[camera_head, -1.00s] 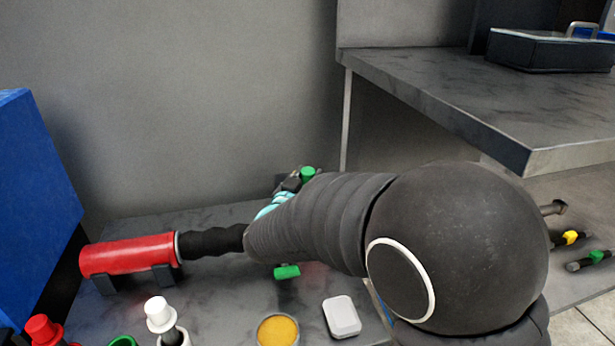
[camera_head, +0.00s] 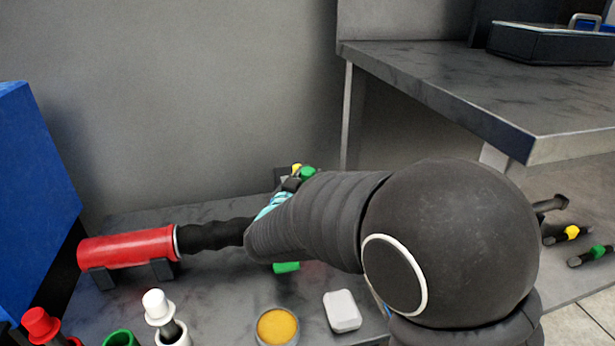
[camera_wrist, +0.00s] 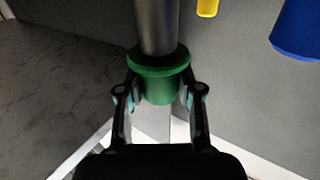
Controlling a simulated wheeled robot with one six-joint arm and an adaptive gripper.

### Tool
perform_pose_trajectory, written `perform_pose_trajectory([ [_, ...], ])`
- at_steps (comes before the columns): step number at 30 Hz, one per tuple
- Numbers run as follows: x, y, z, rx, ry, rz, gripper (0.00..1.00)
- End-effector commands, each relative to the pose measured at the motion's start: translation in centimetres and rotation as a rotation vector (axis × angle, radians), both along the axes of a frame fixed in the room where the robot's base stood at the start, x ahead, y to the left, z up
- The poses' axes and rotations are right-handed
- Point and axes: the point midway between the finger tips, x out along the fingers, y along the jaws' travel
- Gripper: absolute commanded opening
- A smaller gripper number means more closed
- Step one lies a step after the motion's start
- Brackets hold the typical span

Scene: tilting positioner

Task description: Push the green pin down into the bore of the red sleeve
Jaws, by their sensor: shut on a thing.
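The green pin, with a flanged green head (camera_wrist: 160,82) and a dark shaft (camera_wrist: 156,22), is in the wrist view. My gripper (camera_wrist: 160,74) is shut on the green head, one finger on each side. The shaft runs away from the gripper and out of the top of the picture, so its tip is hidden. In the head view, my gripper is mostly behind my arm, beside a small green piece (camera_head: 307,174) that may be the pin's head. I cannot make out a red sleeve with an open bore in either view.
A red cylinder (camera_head: 125,248) with a black end lies in a cradle. A red-headed pin (camera_head: 41,322), white-headed pin (camera_head: 157,304), green sleeve (camera_head: 121,339), yellow-filled dish (camera_head: 277,327) and white block (camera_head: 341,311) stand in front. A grey table (camera_head: 450,85) is at right.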

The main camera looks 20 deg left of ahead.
Motion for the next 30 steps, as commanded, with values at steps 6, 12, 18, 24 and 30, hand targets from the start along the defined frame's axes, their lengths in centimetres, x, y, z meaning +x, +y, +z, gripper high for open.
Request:
perform_pose_trajectory([
  [6, 0.0, 0.0, -0.3, 0.001, -0.003, 0.000, 0.00],
  [12, 0.0, 0.0, -0.7, 0.001, -0.003, 0.000, 0.00],
  [18, 0.0, 0.0, -0.9, 0.001, -0.004, 0.000, 0.45],
  [24, 0.0, 0.0, -1.0, 0.000, -0.002, 0.000, 0.65],
  [30, -0.1, 0.0, -1.2, -0.001, 0.002, 0.000, 0.65],
])
